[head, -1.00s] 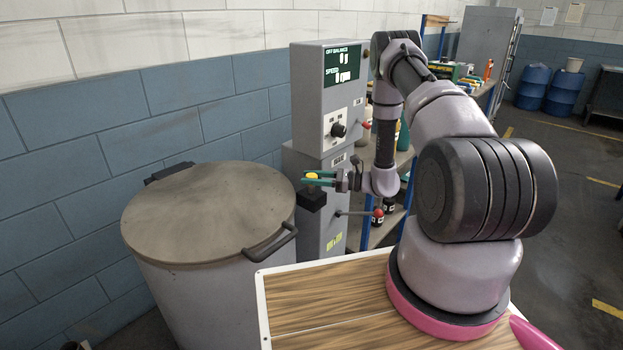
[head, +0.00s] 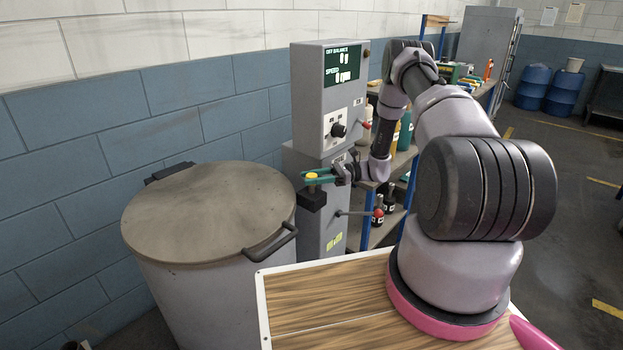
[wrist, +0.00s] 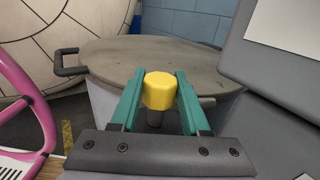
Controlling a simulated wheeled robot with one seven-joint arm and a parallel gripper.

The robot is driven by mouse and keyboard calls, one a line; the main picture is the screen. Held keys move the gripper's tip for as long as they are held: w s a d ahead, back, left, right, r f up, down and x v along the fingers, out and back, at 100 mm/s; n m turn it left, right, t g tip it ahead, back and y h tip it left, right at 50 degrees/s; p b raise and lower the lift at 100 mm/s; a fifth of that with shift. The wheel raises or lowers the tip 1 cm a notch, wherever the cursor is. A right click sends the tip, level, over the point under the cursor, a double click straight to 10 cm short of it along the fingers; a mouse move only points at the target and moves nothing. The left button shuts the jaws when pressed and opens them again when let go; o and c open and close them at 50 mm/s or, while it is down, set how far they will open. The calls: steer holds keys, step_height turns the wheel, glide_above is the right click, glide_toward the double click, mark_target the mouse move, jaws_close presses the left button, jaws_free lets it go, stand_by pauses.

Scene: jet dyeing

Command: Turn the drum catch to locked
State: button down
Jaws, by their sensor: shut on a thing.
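The drum catch's yellow knob (head: 312,176) sits above a black block (head: 312,198) beside the grey drum (head: 215,290), near the front of the grey control cabinet. My gripper (head: 318,177) has green fingers reaching in from the right, closed around the knob. In the wrist view the yellow knob (wrist: 158,90) stands between the two green fingers (wrist: 160,75), on a short grey stem. The fingers hide parts of the knob's sides. I cannot read any locked or unlocked mark on the catch.
The control cabinet (head: 330,95) with a display and black dial stands right behind the catch. A lever with a red ball (head: 378,213) sticks out below. The drum's lid (head: 210,210) has a side handle (head: 275,245). Bottles and shelves stand behind my arm.

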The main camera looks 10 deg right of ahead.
steer(key=shift+w+n+g, duration=0.1)
steer(key=shift+n+g, duration=0.5)
steer(key=shift+g, duration=0.6)
steer(key=shift+c, duration=1.9)
jaws_free()
steer(key=shift+d, duration=0.1)
